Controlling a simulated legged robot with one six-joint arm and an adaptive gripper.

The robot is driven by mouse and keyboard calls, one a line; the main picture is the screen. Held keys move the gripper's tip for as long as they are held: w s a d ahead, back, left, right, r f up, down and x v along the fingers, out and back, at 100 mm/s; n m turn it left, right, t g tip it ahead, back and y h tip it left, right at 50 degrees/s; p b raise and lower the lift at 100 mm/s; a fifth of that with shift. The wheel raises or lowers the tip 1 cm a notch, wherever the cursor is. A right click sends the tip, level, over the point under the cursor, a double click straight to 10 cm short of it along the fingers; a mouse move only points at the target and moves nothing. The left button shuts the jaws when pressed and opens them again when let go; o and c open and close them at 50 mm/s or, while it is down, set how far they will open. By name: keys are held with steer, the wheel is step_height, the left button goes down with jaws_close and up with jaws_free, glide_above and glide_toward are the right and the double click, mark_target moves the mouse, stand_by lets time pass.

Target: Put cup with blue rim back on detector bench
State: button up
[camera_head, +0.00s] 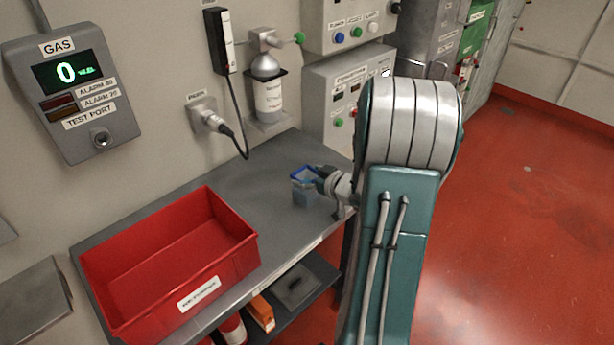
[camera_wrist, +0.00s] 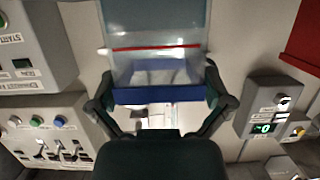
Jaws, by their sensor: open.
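The clear cup with a blue rim (camera_head: 303,190) is upright at the right part of the grey detector bench (camera_head: 262,185). It looks to be on the bench top, though its base contact is too small to be sure. In the wrist view the cup (camera_wrist: 155,60) fills the space between the fingers, with its blue rim nearest the camera and a red line on its wall. My gripper (camera_head: 324,181) is at the cup's right side in the head view. Its fingers are open, one on each side of the cup in the wrist view (camera_wrist: 158,88).
A red crate (camera_head: 215,262) takes up the bench's left front. A gas detector (camera_head: 75,92) hangs on the wall. A bottle (camera_head: 267,92) in a wall holder and a plugged cable (camera_head: 228,130) are behind the bench. The bench middle is clear.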

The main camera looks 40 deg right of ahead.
steer(key=v, duration=1.2)
steer(key=w+a+r+m+g+h, duration=0.2)
steer(key=w+a+r+g+h, duration=0.25)
steer(key=a+r+h, duration=0.45)
steer(key=s+a+g+y, duration=0.2)
steer(key=s+a+y, duration=0.2)
steer(key=a, duration=0.5)
steer(key=s+a+r+n+g+y, duration=0.1)
steer(key=s+a+g+y, duration=0.1)
steer(key=s+a, duration=0.6)
steer(key=a+y, duration=0.1)
steer(key=a, duration=0.1)
steer(key=shift+s+a+y, duration=0.25)
steer(key=shift+s+y, duration=0.15)
steer(key=shift+g, duration=0.25)
